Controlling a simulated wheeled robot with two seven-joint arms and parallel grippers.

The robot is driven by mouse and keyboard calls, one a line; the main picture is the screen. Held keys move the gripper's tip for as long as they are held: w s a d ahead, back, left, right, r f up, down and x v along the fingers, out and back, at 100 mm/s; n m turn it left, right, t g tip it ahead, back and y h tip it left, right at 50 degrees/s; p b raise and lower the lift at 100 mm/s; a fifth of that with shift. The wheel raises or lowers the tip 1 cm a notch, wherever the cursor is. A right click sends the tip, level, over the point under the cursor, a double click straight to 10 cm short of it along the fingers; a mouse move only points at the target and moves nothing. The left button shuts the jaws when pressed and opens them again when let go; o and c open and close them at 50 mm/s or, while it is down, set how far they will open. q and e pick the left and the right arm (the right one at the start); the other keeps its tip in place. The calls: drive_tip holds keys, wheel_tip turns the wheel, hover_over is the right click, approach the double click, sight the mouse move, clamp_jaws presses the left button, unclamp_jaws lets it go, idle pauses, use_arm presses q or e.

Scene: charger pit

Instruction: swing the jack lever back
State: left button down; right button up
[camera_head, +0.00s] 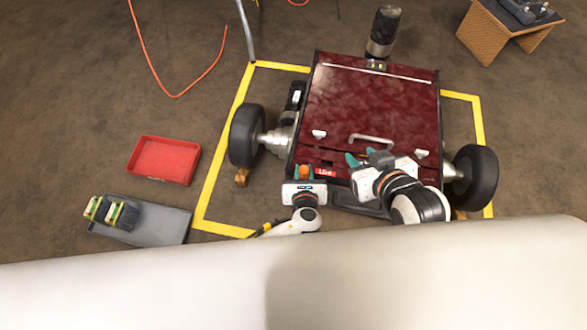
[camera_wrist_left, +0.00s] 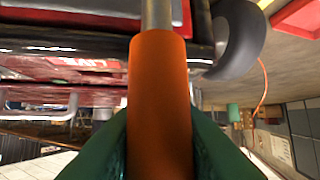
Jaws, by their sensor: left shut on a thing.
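The jack lever shows large in the left wrist view as a metal rod with an orange grip (camera_wrist_left: 160,100). My left gripper (camera_wrist_left: 158,150) has its green fingers on both sides of that grip and is shut on it. In the head view the orange grip (camera_head: 304,172) is a small spot at the lower left front of the dark red car body (camera_head: 365,105), with my left gripper (camera_head: 303,181) at it. My right gripper (camera_head: 362,160) is at the front edge of the car; its teal fingertips look apart, with nothing seen between them. The jack's body is hidden.
Black wheels (camera_head: 247,135) stand out on both sides of the car. Yellow tape (camera_head: 215,165) marks the floor around it. A red tray (camera_head: 164,160) and a grey tray (camera_head: 165,219) lie at the left. An orange hose (camera_head: 150,68) lies farther back. Floor between is clear.

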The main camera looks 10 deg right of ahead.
use_arm(q)
drive_tip(key=shift+w+d+r+t, duration=0.15)
drive_tip(key=shift+w+d+r, duration=0.1)
drive_tip(key=shift+d+r, duration=0.25)
drive_tip(key=shift+w+d+r+t, duration=0.2)
drive_tip(key=shift+d+r, duration=0.1)
drive_tip(key=shift+r, duration=0.35)
drive_tip(key=c, duration=1.5)
unclamp_jaws()
drive_tip(key=shift+c, duration=0.2)
drive_tip(key=shift+o, duration=1.4)
drive_tip(key=shift+s, duration=0.15)
drive_tip(key=shift+o, duration=0.3)
drive_tip(key=shift+f, duration=0.15)
drive_tip(key=shift+f, duration=0.1)
drive_tip(key=shift+s, duration=0.15)
